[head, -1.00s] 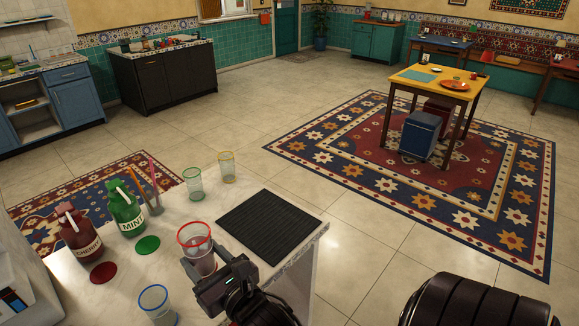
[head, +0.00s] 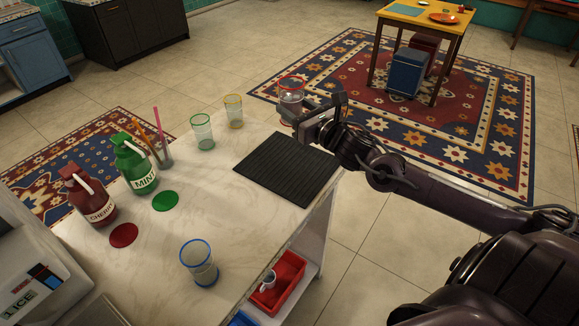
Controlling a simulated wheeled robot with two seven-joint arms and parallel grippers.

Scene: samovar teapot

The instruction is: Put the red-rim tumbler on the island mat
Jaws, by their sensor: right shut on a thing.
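The red-rim tumbler (head: 290,92) is clear glass and looks upright. My right gripper (head: 300,115) is shut on it and holds it up, near the far edge of the island mat in the picture. Part of the glass is hidden by the gripper, and its exact height cannot be told. The island mat (head: 280,172) is black and ribbed and lies bare on the pale counter near its right edge. My left gripper is not in view.
A green-rim tumbler (head: 203,133) and a yellow-rim tumbler (head: 234,111) stand left of the mat. A blue-rim tumbler (head: 198,262) stands at the front. The mint bottle (head: 133,165), cherry bottle (head: 90,197) and straws (head: 160,135) are at left. A red bin (head: 282,283) sits below the counter.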

